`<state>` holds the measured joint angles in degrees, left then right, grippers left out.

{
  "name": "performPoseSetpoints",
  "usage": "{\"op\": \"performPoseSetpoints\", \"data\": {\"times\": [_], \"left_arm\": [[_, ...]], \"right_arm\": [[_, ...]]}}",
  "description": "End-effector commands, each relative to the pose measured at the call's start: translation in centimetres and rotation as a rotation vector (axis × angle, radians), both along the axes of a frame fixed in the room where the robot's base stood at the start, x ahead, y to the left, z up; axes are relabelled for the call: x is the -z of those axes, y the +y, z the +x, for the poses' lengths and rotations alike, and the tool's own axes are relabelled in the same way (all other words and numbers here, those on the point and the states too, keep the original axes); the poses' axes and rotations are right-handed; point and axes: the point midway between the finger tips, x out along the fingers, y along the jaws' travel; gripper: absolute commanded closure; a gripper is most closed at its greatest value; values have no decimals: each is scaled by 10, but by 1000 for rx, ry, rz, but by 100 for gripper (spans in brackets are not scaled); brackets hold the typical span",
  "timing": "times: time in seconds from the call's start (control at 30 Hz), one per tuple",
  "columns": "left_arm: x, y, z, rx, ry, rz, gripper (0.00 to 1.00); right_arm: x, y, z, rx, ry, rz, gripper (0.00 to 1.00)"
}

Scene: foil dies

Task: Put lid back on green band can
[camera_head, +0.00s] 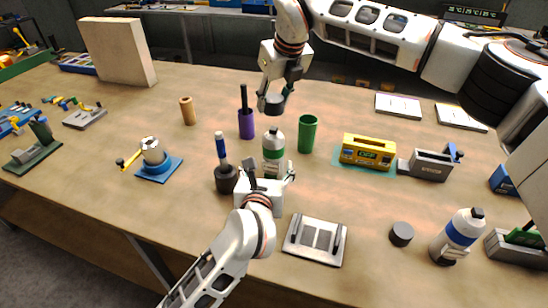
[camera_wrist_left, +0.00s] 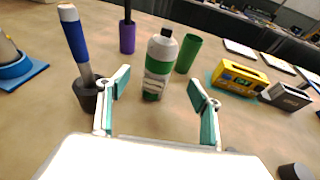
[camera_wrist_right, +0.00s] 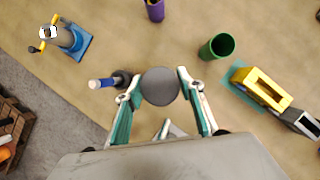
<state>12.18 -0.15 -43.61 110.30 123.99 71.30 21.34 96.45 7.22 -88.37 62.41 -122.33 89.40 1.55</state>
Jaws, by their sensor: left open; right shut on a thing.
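The green band can (camera_head: 273,143), grey-white with green bands and a dark top, stands upright on the table. It also shows in the left wrist view (camera_wrist_left: 157,62). My left gripper (camera_head: 268,170) is open, its fingertips apart on either side of the can's line, apparently just in front of it. My right gripper (camera_head: 273,92) is shut on a dark grey round lid (camera_wrist_right: 159,86), held flat above the can with a gap between them. In the right wrist view the can is mostly hidden behind the lid.
A black holder with a blue-handled tool (camera_head: 225,177) stands close left of the can. A purple cup (camera_head: 246,124) and a green cup (camera_head: 307,134) stand behind and right. A blue-band can (camera_head: 461,231) and a dark disc (camera_head: 401,234) are at front right.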

Motion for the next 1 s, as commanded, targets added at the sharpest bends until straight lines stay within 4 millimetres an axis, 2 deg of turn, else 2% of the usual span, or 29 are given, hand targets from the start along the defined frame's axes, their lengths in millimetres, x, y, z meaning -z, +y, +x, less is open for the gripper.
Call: {"op": "performPoseSetpoints", "data": {"times": [0.27,0.37,0.8,1.0], "left_arm": [[1,0,7,-1,-3,2,35],[4,-2,18,-1,-3,3,35],[27,-10,90,-2,-3,4,35],[33,-13,108,0,-1,2,35]], "right_arm": [[0,0,0,-1,0,0,71],[0,0,0,-1,0,0,71],[0,0,0,-2,0,0,71],[0,0,0,-2,0,0,71]]}}
